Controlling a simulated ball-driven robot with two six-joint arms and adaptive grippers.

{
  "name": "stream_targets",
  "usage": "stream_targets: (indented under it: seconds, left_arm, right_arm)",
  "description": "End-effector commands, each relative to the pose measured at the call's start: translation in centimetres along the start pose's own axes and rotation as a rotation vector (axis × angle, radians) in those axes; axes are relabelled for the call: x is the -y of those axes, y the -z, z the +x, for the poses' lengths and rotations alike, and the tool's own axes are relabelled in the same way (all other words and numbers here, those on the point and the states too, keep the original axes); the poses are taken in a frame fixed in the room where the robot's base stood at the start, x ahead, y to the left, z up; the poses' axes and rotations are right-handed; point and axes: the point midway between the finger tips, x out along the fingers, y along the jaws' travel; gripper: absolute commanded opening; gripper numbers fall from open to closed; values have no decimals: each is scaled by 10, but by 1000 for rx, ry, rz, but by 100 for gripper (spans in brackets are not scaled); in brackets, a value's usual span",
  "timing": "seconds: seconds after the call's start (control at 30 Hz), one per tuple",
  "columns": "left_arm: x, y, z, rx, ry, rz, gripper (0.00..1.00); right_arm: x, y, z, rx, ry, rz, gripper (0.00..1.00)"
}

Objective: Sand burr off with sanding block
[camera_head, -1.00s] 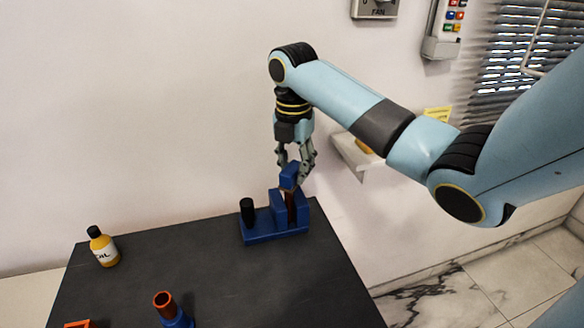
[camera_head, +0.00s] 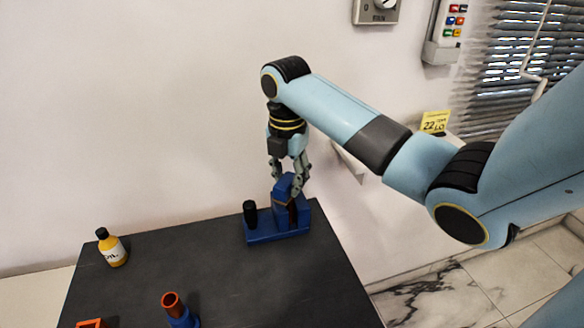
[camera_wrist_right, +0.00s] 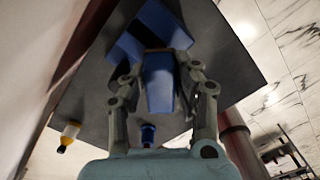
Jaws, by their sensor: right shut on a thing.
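My right gripper (camera_head: 288,186) points down over the back of the dark table and is shut on a blue block, which I take to be the sanding block (camera_head: 284,188). The block also shows between the fingers in the right wrist view (camera_wrist_right: 159,82). It looks slightly tilted, at the blue stand (camera_head: 262,238); I cannot tell if they touch. A reddish-brown strip (camera_head: 292,212) shows below the block, partly hidden. A tube with an orange-red rim (camera_head: 171,301) stands in a blue base at the front. I cannot make out a burr. My left gripper is out of view.
A black cylinder (camera_head: 250,213) stands at the left end of the blue stand. A yellow oil bottle (camera_head: 112,248) stands at the table's back left. An orange object (camera_head: 92,323) is cut off at the lower edge. The middle of the dark table (camera_head: 235,280) is clear.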

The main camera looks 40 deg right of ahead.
Motion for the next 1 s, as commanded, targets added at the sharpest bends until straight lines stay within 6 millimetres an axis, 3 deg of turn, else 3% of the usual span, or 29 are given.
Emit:
stream_targets:
  seconds: [0.37, 1.0]
  left_arm:
    - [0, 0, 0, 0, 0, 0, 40]
    - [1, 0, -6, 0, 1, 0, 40]
  right_arm:
    - [1, -1, 2, -3, 5, 0, 0]
    - [2, -32, 4, 0, 6, 1, 0]
